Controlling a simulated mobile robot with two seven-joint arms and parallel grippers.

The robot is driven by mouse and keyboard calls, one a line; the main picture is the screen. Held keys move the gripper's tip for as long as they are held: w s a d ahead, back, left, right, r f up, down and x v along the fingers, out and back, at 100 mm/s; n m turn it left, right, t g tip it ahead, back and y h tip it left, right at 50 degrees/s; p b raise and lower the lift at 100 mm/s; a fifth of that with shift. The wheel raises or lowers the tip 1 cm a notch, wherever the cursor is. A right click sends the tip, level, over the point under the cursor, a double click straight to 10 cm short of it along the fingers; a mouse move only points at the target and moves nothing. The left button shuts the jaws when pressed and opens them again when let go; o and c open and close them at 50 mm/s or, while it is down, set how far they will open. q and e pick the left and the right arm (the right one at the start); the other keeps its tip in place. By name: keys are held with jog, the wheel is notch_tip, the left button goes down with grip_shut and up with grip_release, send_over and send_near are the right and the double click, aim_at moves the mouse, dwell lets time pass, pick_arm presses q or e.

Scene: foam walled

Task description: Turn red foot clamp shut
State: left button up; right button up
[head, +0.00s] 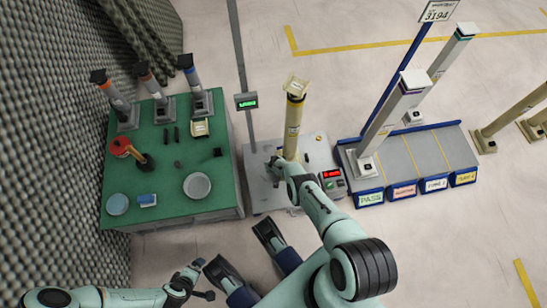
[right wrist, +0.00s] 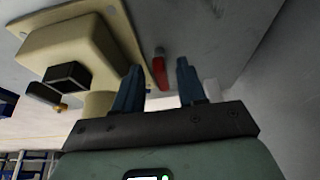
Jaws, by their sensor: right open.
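The red foot clamp (right wrist: 159,72) shows in the right wrist view as a small red lever on the grey surface beside the beige foot of a column. My right gripper (right wrist: 158,74) is open, with its two dark fingers on either side of the lever; I cannot tell whether they touch it. In the head view the beige column (head: 293,125) stands upright on a grey plate (head: 262,195), and my right gripper (head: 276,166) is at its foot, hiding the clamp. My left gripper (head: 205,280) is low at the left, away from the column, its fingers apart and empty.
A green table (head: 125,185) with several posts, a bowl (head: 197,186) and a red-topped tool (head: 121,147) stands left. A grey rack (head: 432,148) with labelled bays is farther right.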

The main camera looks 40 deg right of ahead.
grip_shut()
jog(key=shift+w+a+m+h, duration=0.15)
jog(key=shift+m+h, duration=0.15)
jog(key=shift+m, duration=1.2)
pick_arm(q)
jog(key=shift+s+a+f, duration=0.1)
jog(key=shift+s+f, duration=0.35)
jog(key=shift+s, duration=0.05)
